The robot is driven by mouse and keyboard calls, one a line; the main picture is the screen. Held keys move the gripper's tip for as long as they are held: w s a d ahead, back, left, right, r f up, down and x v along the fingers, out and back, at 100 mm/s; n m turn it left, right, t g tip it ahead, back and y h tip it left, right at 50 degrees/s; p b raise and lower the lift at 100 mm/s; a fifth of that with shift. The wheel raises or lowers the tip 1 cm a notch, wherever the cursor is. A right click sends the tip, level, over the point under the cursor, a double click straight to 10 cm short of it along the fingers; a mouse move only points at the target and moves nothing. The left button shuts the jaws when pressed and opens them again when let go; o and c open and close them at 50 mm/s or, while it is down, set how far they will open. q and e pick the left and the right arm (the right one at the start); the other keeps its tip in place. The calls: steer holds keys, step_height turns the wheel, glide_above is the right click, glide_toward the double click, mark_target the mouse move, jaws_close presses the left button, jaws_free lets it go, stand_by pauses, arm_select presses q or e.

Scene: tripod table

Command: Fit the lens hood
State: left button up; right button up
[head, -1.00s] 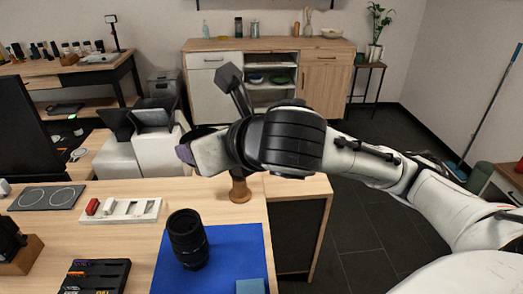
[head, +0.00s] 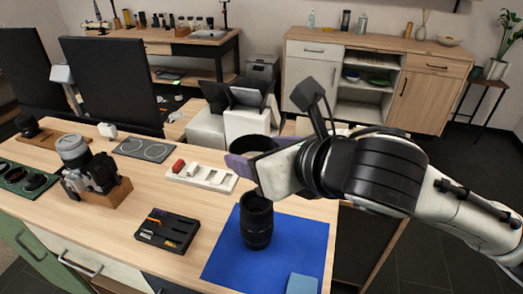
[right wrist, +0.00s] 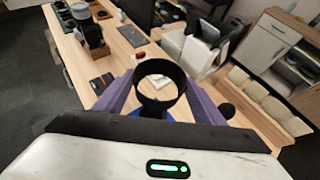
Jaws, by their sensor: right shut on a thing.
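The black lens (head: 256,224) stands upright on the blue mat (head: 225,262) at the front of the table. My right gripper (head: 250,165) has purple fingers and is shut on the black ring-shaped lens hood (head: 252,143), just above and behind the lens in the head view. In the right wrist view the hood (right wrist: 138,88) sits between the two fingers (right wrist: 158,95), with its round opening facing the camera. The hood appears apart from the lens; their exact alignment is unclear. A little of the blue mat shows below the hood there. My left gripper is out of view.
A camera (head: 97,172) rests on a wooden stand at left. A black tray of small items (head: 167,230) lies left of the mat, and a white holder with a red piece (head: 208,177) lies behind it. A light blue block (head: 302,284) lies on the mat's front corner.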

steer(key=shift+d, duration=0.1)
steer(key=b, duration=0.5)
glide_above(262, 210)
steer(key=shift+f, duration=4.75)
steer(key=shift+f+p, duration=0.2)
steer(key=shift+p, duration=0.3)
steer(key=shift+f, duration=0.5)
steer(key=o, duration=1.3)
steer(key=shift+r, duration=0.1)
